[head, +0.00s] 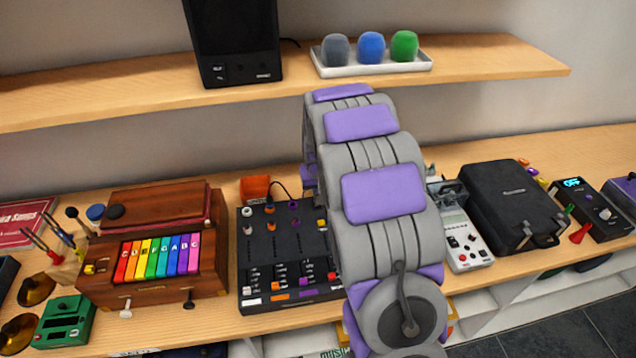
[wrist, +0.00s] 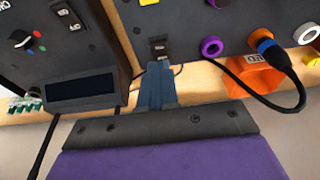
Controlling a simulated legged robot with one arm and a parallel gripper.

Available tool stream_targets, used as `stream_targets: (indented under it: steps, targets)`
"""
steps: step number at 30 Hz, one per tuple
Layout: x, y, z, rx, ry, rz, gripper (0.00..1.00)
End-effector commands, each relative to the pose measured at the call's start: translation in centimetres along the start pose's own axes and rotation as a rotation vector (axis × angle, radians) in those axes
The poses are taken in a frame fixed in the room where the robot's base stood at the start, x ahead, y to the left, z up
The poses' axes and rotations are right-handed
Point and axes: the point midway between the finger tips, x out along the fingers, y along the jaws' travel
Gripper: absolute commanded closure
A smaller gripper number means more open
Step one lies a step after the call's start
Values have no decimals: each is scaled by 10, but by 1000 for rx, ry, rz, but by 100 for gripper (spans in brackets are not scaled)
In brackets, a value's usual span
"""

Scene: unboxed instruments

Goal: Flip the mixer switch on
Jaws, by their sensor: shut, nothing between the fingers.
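The black mixer (head: 262,262) lies on the lower shelf in the head view, with rows of coloured knobs and faders. My arm covers its right side. In the wrist view the mixer (wrist: 185,22) fills the upper right, seen upside down. A small dark switch (wrist: 160,47) with pale marks sits near its edge. My gripper (wrist: 158,68) has its blue fingers shut and empty, with the tips right at the switch; I cannot tell whether they touch it. The switch's position is not clear. In the head view my gripper is hidden behind my arm.
A dark device with a screen (wrist: 82,90) stands close beside the fingers. An orange box (wrist: 258,75) with a black cable is beside the mixer. A wooden instrument with rainbow keys (head: 160,255) is left of the mixer; a black case (head: 512,205) is right. An upper shelf (head: 480,62) runs above.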

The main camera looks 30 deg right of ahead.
Motion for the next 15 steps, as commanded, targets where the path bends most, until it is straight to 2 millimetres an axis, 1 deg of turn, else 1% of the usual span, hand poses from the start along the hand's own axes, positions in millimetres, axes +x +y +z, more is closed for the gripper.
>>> stream_targets:
  steps: [1, 3, 6, 9, 15]
  targets:
    - [11, 0, 5, 0, -3, 0, 100]
    - [20, 0, 10, 0, -4, -1, 100]
    - [28, 0, 13, 0, -2, -1, 100]
    - [32, 0, 13, 0, 1, -1, 100]
    - [31, 0, 13, 0, 2, -1, 100]
